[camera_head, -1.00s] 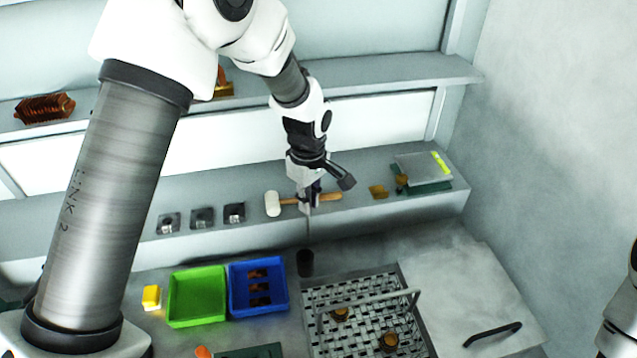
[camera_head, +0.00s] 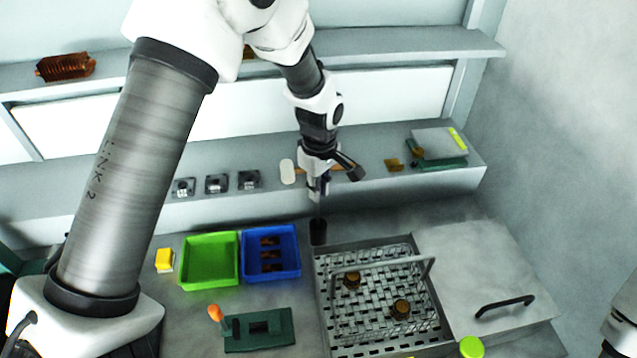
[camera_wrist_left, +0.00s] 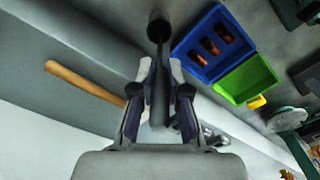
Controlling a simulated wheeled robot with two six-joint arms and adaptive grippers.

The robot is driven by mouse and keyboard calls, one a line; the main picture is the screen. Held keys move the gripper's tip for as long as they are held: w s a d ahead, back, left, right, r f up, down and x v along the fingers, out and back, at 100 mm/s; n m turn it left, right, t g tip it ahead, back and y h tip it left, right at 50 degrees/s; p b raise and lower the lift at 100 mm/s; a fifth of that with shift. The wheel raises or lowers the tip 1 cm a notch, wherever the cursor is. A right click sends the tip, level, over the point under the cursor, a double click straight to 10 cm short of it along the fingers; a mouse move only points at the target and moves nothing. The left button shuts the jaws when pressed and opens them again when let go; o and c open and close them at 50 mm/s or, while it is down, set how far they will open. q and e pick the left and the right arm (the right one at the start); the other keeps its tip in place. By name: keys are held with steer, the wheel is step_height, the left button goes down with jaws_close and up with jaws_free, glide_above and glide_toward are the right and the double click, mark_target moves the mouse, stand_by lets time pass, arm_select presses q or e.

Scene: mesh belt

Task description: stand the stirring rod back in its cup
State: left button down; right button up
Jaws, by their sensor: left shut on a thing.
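The stirring rod (camera_head: 318,209) is a thin grey rod, held upright in my left gripper (camera_head: 318,192). It also shows between the fingers in the left wrist view (camera_wrist_left: 159,75). The cup (camera_head: 318,234) is small, dark and cylindrical, standing on the bench just behind the rack's left corner. The rod's lower part runs down to the cup's mouth and appears to enter it; the tip is hidden. In the left wrist view the cup (camera_wrist_left: 158,27) lies straight ahead of the fingers. My right gripper is out of view.
A blue bin (camera_head: 271,274) and a green bin (camera_head: 209,283) stand left of the cup. A wire basket (camera_head: 425,268) with brown pieces is to its right. A mallet (camera_head: 288,171) lies on the ledge behind my gripper.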

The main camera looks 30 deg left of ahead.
arm_select(q)
steer(key=f, duration=0.1)
steer(key=f+b, duration=0.1)
steer(key=f, duration=0.1)
steer(key=shift+w+f, duration=0.1)
steer(key=shift+w, duration=0.15)
steer(key=shift+s+f+b, duration=0.15)
steer(key=shift+f+b, duration=0.4)
steer(key=shift+f, duration=0.3)
steer(key=c, duration=1.1)
jaws_free()
step_height(320, 180, up, 12)
steer(key=shift+d+r, duration=0.1)
